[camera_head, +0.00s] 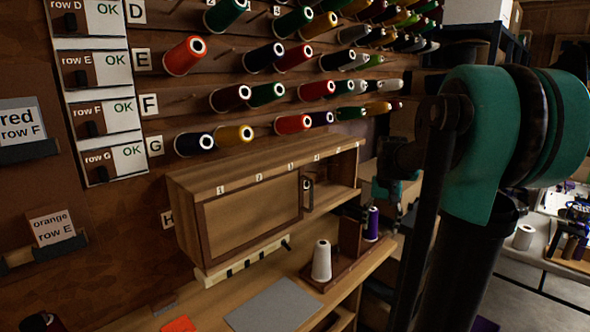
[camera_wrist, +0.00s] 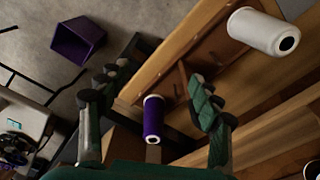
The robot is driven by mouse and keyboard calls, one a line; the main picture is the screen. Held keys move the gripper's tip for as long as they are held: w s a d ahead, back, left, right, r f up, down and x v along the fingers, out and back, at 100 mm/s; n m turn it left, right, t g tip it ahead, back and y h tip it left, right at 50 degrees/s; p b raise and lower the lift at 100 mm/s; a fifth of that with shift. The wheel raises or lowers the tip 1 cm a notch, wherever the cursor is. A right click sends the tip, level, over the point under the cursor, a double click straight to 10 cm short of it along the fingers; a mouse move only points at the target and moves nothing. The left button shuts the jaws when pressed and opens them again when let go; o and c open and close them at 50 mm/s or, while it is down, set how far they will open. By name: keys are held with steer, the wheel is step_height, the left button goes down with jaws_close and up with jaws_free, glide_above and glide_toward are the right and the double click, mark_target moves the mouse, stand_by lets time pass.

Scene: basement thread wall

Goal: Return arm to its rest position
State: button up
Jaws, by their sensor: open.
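My gripper (camera_wrist: 156,85) is open, with its two dark green fingers spread apart in the wrist view. Nothing is clasped between them. In the head view the gripper (camera_head: 388,188) is partly hidden behind my arm, by the right end of the wooden cabinet. A purple spool (camera_wrist: 153,119) appears in the gap between the fingers in the wrist view, apart from both. In the head view this purple spool (camera_head: 372,224) stands below the gripper, on a wooden holder. My arm is bent and fills the right side of the head view.
A wooden cabinet (camera_head: 250,215) is fixed to the wall left of the gripper. A white spool (camera_head: 321,260) stands on the bench below it. Rows of spools on pegs (camera_head: 292,124) cover the wall. A purple bin (camera_wrist: 77,41) sits on the open floor.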

steer(key=s+a+f+n+t, duration=0.1)
steer(key=s+a+f, duration=0.2)
steer(key=s+f, duration=0.4)
steer(key=s+a+f+n+t, duration=0.2)
steer(key=s+a+f, duration=0.2)
steer(key=s+f, duration=0.4)
steer(key=s, duration=0.4)
steer(key=shift+s+a+f, duration=0.25)
steer(key=shift+s, duration=0.1)
steer(key=shift+c, duration=0.5)
